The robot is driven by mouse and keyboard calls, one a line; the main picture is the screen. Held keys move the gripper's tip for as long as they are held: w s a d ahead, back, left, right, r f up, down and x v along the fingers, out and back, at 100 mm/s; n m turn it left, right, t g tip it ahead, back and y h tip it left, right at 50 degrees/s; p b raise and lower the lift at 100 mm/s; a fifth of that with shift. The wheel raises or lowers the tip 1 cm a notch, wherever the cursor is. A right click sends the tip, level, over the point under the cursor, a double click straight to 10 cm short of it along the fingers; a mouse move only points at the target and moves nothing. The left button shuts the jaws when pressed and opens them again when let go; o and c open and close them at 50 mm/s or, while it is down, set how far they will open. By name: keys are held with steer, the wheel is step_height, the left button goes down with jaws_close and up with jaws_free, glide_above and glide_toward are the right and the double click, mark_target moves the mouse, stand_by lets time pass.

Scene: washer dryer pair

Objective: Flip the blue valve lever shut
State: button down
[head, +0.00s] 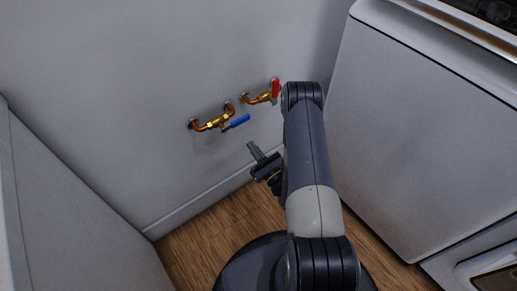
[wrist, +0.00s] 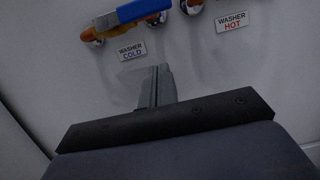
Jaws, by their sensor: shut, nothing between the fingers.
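The blue valve lever (head: 236,122) sits on a brass valve (head: 213,124) with copper pipe ends on the back wall. It points to the right and slightly up, roughly along the pipe. In the wrist view the blue lever (wrist: 138,9) shows at the top edge, above the "WASHER COLD" label (wrist: 131,51). My gripper (head: 254,150) is shut and empty. It is below and slightly right of the blue lever in the head view, apart from it. In the wrist view my gripper fingertips (wrist: 160,70) are together, below the lever.
A second valve with a red lever (head: 276,88) is up and to the right; its "WASHER HOT" label (wrist: 232,21) shows in the wrist view. A white appliance (head: 420,110) stands at the right. A pale panel (head: 75,215) stands at the left. Wooden floor (head: 190,250) lies between.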

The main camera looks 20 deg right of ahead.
mark_target(236, 123)
steer(key=w+a+r, duration=0.1)
steer(key=w+r, duration=0.3)
steer(key=r, duration=0.1)
steer(key=shift+a, duration=0.2)
steer(key=shift+w+b, duration=0.1)
steer(key=shift+b, duration=0.2)
steer(key=shift+r+n, duration=0.1)
steer(key=shift+n, duration=0.2)
steer(key=shift+d+r+n+y+b, duration=0.2)
steer(key=shift+n+y+b, duration=0.15)
steer(key=shift+n, duration=0.55)
